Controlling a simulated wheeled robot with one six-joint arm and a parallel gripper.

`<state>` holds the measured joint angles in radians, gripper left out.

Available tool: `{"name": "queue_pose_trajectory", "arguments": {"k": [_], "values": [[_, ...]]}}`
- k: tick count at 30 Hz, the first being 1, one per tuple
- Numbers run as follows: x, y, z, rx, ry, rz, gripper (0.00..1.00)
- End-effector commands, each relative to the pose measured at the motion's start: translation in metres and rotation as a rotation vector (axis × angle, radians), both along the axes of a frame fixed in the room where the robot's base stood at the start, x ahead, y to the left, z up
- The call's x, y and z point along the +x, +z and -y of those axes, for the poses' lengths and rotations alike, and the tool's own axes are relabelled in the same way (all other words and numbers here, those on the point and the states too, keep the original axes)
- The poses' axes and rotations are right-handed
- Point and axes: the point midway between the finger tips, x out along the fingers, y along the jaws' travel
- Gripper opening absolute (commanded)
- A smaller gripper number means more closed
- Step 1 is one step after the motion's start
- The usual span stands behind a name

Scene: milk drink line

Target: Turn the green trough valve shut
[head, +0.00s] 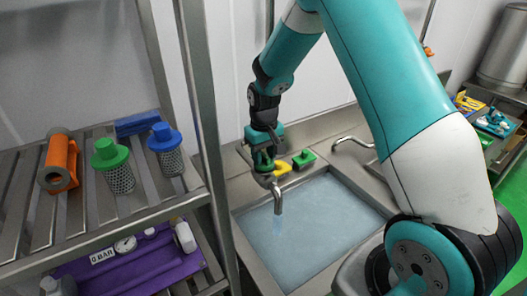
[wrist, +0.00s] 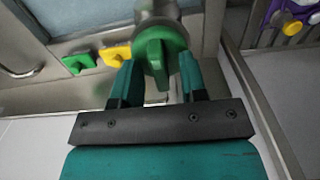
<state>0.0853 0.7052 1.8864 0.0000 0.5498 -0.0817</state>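The green trough valve (wrist: 156,62) has a round body with a raised bar handle, close in front of my gripper in the wrist view. In the head view its green part (head: 264,161) is mostly hidden by my gripper. My gripper (wrist: 160,72) is open, with one finger on each side of the handle and a gap showing beside the bar. In the head view my gripper (head: 264,150) points down at the valve behind the trough. The metal spout (head: 277,201) lets a faint stream of water fall into the trough (head: 361,258).
A yellow handle (head: 283,168) and another green handle (head: 304,158) sit close to the right of the valve. A second tap (head: 352,141) stands farther right.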

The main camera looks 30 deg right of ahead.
Motion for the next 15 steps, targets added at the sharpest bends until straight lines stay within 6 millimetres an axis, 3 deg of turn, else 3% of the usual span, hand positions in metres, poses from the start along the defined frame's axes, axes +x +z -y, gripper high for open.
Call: {"name": "queue_pose_trajectory", "arguments": {"k": [8,13,15], "values": [[-0.0001,-0.0019,0.0,0.0,0.0,0.0,0.39],[-0.0001,-0.0017,-0.0001,0.0,0.0,0.0,0.03],[0.0,-0.0017,0.0,0.0,0.0,0.0,0.0]]}}
